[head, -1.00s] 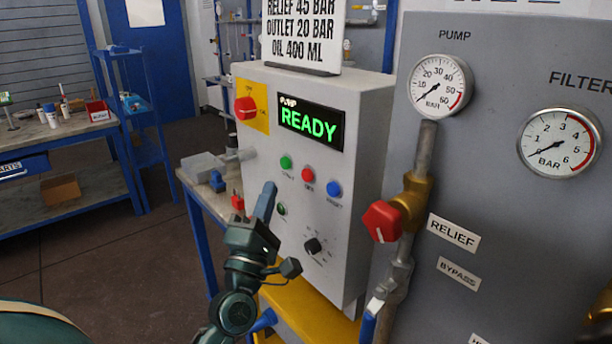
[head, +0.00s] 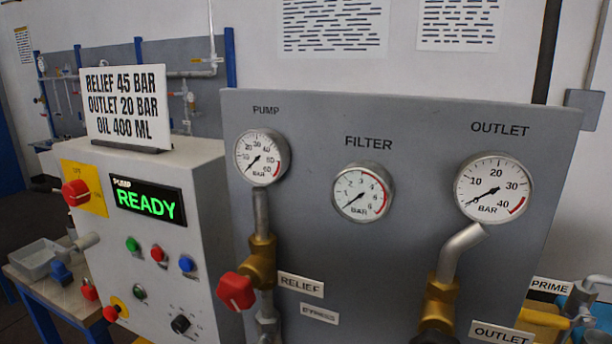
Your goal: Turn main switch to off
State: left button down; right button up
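The main switch is a red rotary knob (head: 75,193) on a yellow plate (head: 92,188) at the upper left of the grey control box (head: 205,250). Small lettering on the plate is too blurred to read fully. The pump display (head: 148,203) to its right shows READY in green. Neither of my grippers shows in the head view now.
Green, red and blue buttons (head: 186,263) and a black selector (head: 180,323) sit lower on the box. A sign (head: 126,104) stands on top. The gauge panel (head: 400,250) with a red relief knob (head: 236,291) fills the right. A side table with a tray (head: 38,259) stands left.

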aim_at(75, 193)
jog(key=u, duration=1.25)
jog(key=k, duration=0.05)
